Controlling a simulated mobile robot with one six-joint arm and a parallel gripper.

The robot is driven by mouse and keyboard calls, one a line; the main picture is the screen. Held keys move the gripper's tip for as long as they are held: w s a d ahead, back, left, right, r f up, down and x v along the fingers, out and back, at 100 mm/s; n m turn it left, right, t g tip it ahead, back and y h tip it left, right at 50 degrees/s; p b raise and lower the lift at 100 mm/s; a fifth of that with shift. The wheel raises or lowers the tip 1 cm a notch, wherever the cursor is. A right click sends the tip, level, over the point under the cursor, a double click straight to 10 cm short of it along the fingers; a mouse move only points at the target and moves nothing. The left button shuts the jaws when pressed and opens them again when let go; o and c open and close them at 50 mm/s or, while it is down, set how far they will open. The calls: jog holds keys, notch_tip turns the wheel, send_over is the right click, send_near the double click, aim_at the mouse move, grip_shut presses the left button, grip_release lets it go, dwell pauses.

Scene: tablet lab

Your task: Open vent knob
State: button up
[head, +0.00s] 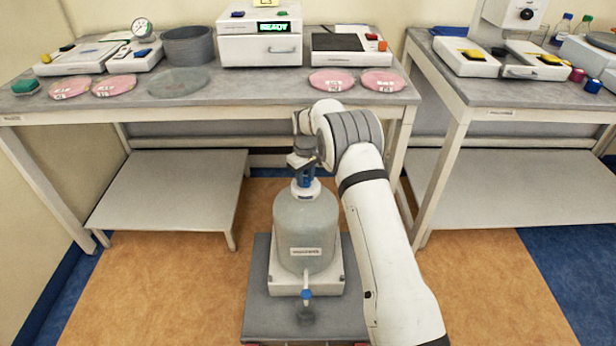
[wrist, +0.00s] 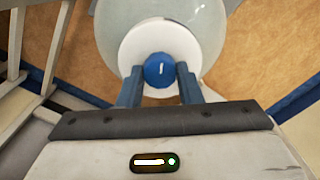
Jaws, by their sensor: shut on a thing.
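The vent knob (wrist: 159,70) is a round blue cap with a short white mark. It sits on the white neck (wrist: 138,44) of a large translucent bottle. In the wrist view the two blue fingers of my gripper (wrist: 159,76) are closed around the knob, one on each side. In the head view the bottle (head: 306,230) stands upright below my gripper (head: 305,178), which reaches down onto its top. The knob is mostly hidden there by my gripper. A small tap (head: 307,295) with a blue top is at the bottle's front base.
The bottle stands on a white base over a grey platform (head: 258,310). A bench (head: 255,92) with instruments and pink dishes is behind. Low shelves (head: 170,190) are to the left and right (head: 510,190). Open orange floor (head: 150,275) lies left of the platform.

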aim_at(306, 180)
jog(key=n, duration=0.6)
jog(key=shift+n, duration=0.3)
jog(key=n, duration=0.6)
dwell(0.4)
jog(key=o, duration=1)
jog(key=shift+r+p, duration=0.45)
jog(key=shift+r, duration=3.45)
